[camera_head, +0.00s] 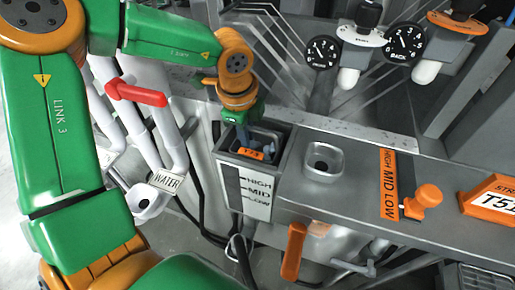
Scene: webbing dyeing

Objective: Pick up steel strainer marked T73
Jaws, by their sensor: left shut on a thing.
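The steel strainer marked T73 shows only as a small orange tag (249,153) inside a grey open-topped box (284,148) at the machine's left end. The rest of the strainer is hidden by the box walls and my gripper. My left gripper (243,132) points down into this box from above, just behind the tag, and is shut on the strainer. Its fingertips are hard to make out. My right gripper does not show.
A square steel cup (322,162) and an orange knob (428,196) are on the deck to the right. White pipes with a red handle (136,92) stand left. Dials (404,44) hang at the back.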

